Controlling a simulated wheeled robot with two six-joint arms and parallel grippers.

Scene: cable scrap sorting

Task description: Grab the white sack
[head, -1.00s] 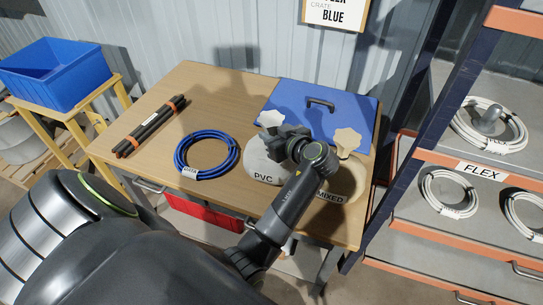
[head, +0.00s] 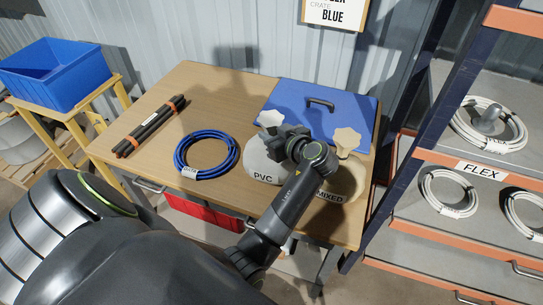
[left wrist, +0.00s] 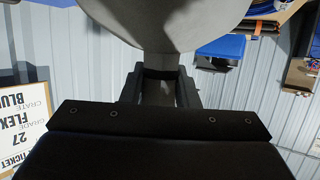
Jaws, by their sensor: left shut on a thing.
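The white sack (head: 257,165), labelled PVC, is near the front right of the wooden table, its tied top (head: 270,118) standing up. My left gripper (head: 277,134) is shut on the sack's neck, just below that top. In the left wrist view the sack's pale body (left wrist: 165,22) fills the top middle, and its neck (left wrist: 160,62) runs down between the fingers of my gripper (left wrist: 160,88). My left arm hides the sack's right side in the head view. I cannot tell whether the sack's base touches the table. My right gripper is not in view.
A beige sack (head: 346,184) labelled MIXED stands close on the right. A blue lidded box (head: 335,118) is behind. A blue cable coil (head: 190,168) and black rods (head: 150,126) lie left on the table (head: 210,95). A shelf post (head: 425,130) rises at the right.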

